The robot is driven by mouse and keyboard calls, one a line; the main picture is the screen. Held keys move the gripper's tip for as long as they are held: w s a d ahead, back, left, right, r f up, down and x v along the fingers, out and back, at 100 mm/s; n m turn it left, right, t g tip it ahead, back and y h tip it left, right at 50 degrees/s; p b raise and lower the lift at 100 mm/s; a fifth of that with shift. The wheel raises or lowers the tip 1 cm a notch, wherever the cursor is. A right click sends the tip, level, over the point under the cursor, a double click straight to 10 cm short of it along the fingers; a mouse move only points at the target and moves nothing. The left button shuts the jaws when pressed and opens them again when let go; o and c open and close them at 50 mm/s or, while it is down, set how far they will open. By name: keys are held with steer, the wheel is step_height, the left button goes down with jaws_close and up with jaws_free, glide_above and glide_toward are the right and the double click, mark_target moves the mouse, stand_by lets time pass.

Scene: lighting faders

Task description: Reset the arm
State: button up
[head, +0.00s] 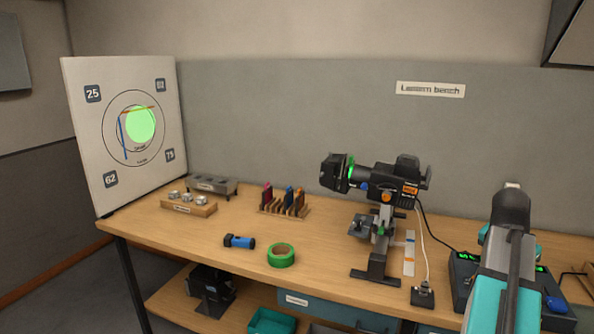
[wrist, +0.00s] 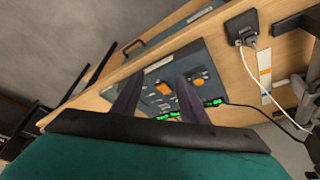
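My gripper (wrist: 157,84) shows in the wrist view with its two dark fingers apart and nothing between them. It is over a dark control console (wrist: 208,68) with orange knobs and green lit displays. In the head view, my teal and grey arm (head: 512,225) stands at the right and covers much of the console (head: 462,272). I cannot make out the fingertips in the head view. I cannot tell the height of the fingers above the console.
A wooden bench (head: 325,235) carries a spotlight (head: 378,178) on a stand, green tape (head: 281,255), a blue flashlight (head: 239,241), a rack of coloured pieces (head: 284,203) and a small cabled box (head: 423,296). A target board (head: 85,125) stands at the left. The bench's front middle is fairly clear.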

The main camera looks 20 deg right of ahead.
steer(key=w+a+f+n+g+y, duration=0.15)
steer(key=w+a+f, duration=0.35)
steer(key=a+f, duration=0.6)
steer(key=w+a+f+n+g+y, duration=0.1)
steer(key=w+a+f+n+y, duration=0.3)
steer(key=a+f, duration=0.75)
steer(key=s+a+f+n+g+h, duration=0.1)
steer(key=s+a+f, duration=0.1)
steer(key=a+f, duration=0.55)
steer(key=s+a+f+n+g+h, duration=0.1)
steer(key=a+f, duration=0.4)
steer(key=f, duration=0.5)
steer(key=s+a+f+n+g, duration=0.2)
steer(key=s+a+f+n, duration=0.6)
steer(key=s+a+f, duration=0.8)
steer(key=shift+s+f+y, duration=0.35)
steer(key=shift+s+f, duration=1)
steer(key=shift+s, duration=0.65)
